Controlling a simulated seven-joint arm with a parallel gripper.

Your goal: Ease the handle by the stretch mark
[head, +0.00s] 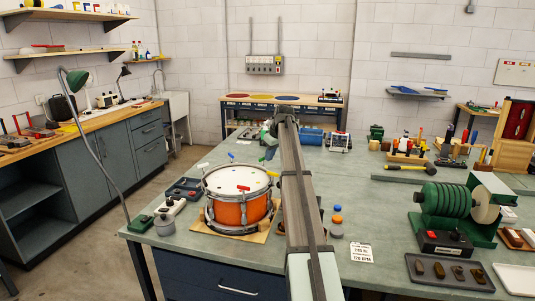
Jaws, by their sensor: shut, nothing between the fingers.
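An orange drum (238,215) with a white head and metal rim sits on a wooden board (205,226) on the green bench. A red piece (243,188) shows over the head. No stretch mark is legible, so I cannot tell which handle is beside it. My gripper (270,152) is small in view, shut and empty, beyond the drum to its upper right. My arm hides the bench right of the drum.
A green coil machine (447,207) stands farther right. The bench around the card is mostly clear.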

